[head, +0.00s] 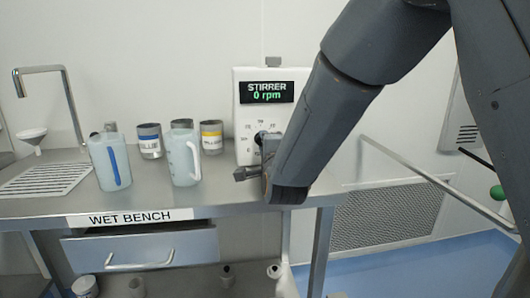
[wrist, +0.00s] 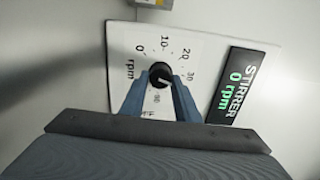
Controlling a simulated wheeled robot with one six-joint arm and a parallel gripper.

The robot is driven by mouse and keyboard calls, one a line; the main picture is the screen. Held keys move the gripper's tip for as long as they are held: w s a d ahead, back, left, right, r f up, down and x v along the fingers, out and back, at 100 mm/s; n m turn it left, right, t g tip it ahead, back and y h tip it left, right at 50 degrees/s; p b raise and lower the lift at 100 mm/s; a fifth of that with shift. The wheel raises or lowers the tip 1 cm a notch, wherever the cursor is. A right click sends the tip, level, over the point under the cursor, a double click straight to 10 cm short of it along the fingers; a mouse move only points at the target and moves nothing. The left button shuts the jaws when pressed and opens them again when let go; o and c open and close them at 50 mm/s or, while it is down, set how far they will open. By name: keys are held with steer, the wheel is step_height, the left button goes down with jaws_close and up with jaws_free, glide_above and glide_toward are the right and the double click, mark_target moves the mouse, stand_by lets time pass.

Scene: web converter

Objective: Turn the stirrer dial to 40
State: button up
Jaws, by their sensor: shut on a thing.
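The stirrer unit (head: 247,116) is a white box on the wet bench, with a screen (head: 267,92) reading "STIRRER 0 rpm". The screen also shows in the wrist view (wrist: 236,84). The black round dial (wrist: 160,74) sits on a white face with printed numbers; 0, 10, 20 and 30 are readable, and the lower ones are partly covered by my fingers. A small pale mark shows on the dial, but its exact reading is unclear. My gripper (wrist: 160,84) is shut on the dial, one blue-grey finger on each side. In the head view my arm hides part of the unit.
Two translucent jugs (head: 110,162) (head: 183,158) and several grey labelled cups (head: 150,140) stand left of the stirrer on the bench (head: 225,196). A tap (head: 68,100) and drain rack (head: 45,180) are farther left. A metal rail (head: 430,180) lies to the right.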

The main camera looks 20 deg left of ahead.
steer(key=m+b, duration=0.5)
steer(key=shift+f, duration=0.25)
steer(key=shift+r+m+b, duration=0.1)
steer(key=shift+m+b, duration=0.25)
steer(key=shift+m, duration=0.05)
steer(key=o, duration=1.1)
steer(key=shift+c, duration=0.2)
steer(key=shift+s, duration=0.15)
steer(key=v, duration=0.7)
steer(key=shift+s+d, duration=0.2)
steer(key=shift+s, duration=0.05)
